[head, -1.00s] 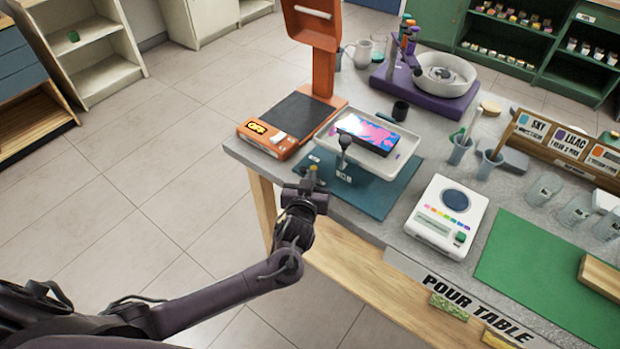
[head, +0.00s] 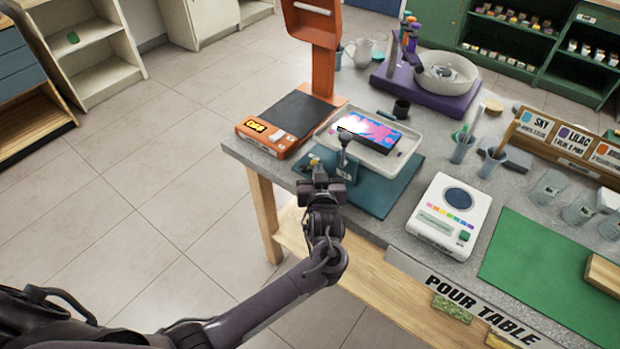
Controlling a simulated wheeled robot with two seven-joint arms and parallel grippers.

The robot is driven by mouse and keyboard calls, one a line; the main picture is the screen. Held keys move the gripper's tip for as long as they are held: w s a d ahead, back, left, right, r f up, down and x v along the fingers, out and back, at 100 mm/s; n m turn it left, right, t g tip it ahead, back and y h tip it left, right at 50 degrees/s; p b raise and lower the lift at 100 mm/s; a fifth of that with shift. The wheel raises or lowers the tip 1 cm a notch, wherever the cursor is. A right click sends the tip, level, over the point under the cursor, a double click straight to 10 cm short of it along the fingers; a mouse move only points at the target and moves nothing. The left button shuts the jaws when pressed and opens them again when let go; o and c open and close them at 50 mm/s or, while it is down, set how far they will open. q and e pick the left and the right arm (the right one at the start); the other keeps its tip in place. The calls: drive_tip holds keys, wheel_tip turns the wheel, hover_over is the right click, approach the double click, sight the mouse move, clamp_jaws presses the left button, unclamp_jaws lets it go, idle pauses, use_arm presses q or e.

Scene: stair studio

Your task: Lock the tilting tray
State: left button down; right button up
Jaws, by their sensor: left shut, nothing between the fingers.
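The tilting tray (head: 400,153) is white and shallow, with a raised rim, and stands over a teal base mat (head: 378,198) at the table's near left corner. A panel painted pink, blue and dark (head: 369,130) lies in it. A lever with a dark round knob (head: 345,134) rises at the tray's near edge. My left gripper (head: 318,165) is shut and empty, just left of the lever and close to it. I cannot tell whether they touch. My left arm hides part of the table's near edge. My right gripper is not in view.
An orange press-like stand with an OFF sign (head: 264,131) is left of the tray. A white scale (head: 446,213) and green mat (head: 545,275) are to the right. A purple turntable with a white bowl (head: 425,93) is behind. Open floor lies left of the table.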

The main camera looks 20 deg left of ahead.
use_arm(q)
drive_tip(key=shift+w+d+b, duration=0.15)
drive_tip(key=shift+w, duration=0.35)
drive_tip(key=shift+w+d+b, duration=0.15)
drive_tip(key=shift+w, duration=0.8)
idle(0.6)
drive_tip(key=v, duration=0.7)
drive_tip(key=shift+s+b, duration=0.4)
drive_tip(key=shift+s, duration=0.05)
